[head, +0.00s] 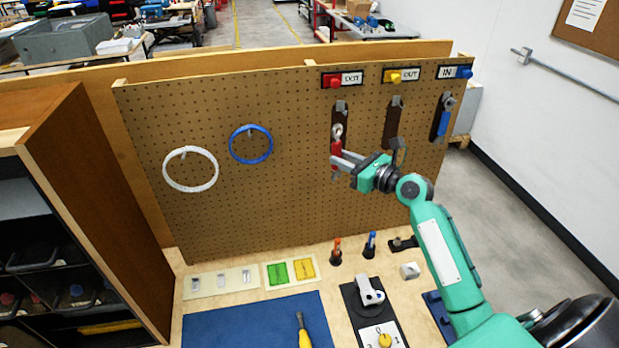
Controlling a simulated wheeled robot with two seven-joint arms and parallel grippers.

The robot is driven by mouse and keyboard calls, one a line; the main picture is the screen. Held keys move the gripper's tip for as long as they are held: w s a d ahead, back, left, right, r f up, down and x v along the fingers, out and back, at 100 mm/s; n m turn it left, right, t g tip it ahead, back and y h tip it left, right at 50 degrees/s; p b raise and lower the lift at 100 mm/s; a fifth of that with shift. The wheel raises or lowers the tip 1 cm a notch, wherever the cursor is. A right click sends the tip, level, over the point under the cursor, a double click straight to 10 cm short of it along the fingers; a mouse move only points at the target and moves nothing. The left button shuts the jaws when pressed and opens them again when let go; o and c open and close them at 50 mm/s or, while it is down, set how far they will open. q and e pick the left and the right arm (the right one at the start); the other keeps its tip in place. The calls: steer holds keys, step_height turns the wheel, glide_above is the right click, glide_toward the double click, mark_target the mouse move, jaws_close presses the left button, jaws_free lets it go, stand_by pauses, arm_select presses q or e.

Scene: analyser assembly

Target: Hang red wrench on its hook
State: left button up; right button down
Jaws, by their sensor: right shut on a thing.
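The red wrench (336,150) is upright against the pegboard, in front of the dark strip under the red label. Its grey ring end points up, a little below the grey hook (340,107) on that strip. I cannot tell whether the ring touches any part of the hook. My right gripper (340,162) is shut on the wrench's red handle, and its fingers hide part of it. My left gripper is not in view.
The pegboard (270,190) also holds a white ring (190,184), a blue ring (251,160), an empty-looking dark strip (393,125) and a blue wrench (443,122). Below are a blue mat (250,325), a screwdriver (303,332) and upright orange and blue tools. A brown shelf (100,170) stands left.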

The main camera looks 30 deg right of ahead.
steer(key=shift+m+t+h, duration=0.5)
steer(key=shift+t+h, duration=0.1)
steer(key=shift+h, duration=0.2)
steer(key=w+d+b, duration=0.4)
steer(key=w, duration=0.1)
steer(key=w+d+b, duration=0.2)
steer(key=w, duration=0.1)
steer(key=shift+w+b, duration=0.2)
steer(key=shift+b, duration=0.15)
steer(key=shift+d+f, duration=0.1)
steer(key=shift+w+f+p, duration=0.1)
steer(key=shift+f+p, duration=0.05)
steer(key=shift+p, duration=0.15)
stand_by(0.4)
